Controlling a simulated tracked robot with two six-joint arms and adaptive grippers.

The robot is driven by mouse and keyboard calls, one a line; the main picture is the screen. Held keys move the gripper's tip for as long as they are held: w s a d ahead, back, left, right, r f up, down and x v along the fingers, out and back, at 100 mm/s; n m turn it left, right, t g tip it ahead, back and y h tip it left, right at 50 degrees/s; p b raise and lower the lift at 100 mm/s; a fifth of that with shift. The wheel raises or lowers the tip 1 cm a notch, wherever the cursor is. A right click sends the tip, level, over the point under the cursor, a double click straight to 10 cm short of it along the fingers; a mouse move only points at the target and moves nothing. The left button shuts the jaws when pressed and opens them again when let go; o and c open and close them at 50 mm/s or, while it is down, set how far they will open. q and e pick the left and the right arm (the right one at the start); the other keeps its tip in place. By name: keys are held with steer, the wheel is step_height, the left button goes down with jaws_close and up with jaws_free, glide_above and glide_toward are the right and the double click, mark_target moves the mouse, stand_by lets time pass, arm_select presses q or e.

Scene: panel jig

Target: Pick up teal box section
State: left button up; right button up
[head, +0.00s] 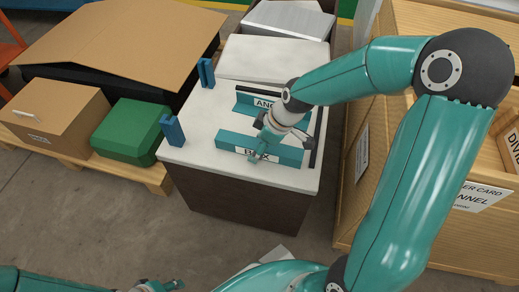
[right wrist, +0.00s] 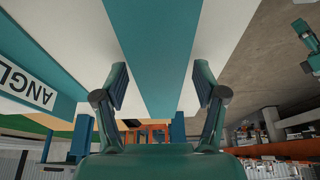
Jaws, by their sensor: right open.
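The teal box section (head: 290,156), labelled BOX, lies on the white top of the bench (head: 195,145) near its front edge. My right gripper (head: 257,158) is over it. In the right wrist view the box section (right wrist: 155,45) runs between the two spread fingers of my right gripper (right wrist: 158,90), with white surface showing on both sides. The gripper is open and I see no clear contact. My left gripper (head: 165,286) is at the bottom edge of the head view, away from the bench; its fingers are too small to read.
A teal angle piece (head: 243,103), labelled ANGLE, lies behind the box section. Two blue uprights (head: 206,73) (head: 173,131) stand on the bench's left edge. A black strip (head: 317,140) lies at the right. A wooden crate (head: 347,190) stands close on the right.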

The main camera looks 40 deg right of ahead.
steer(key=c, duration=1.3)
jaws_close()
steer(key=shift+r, duration=0.15)
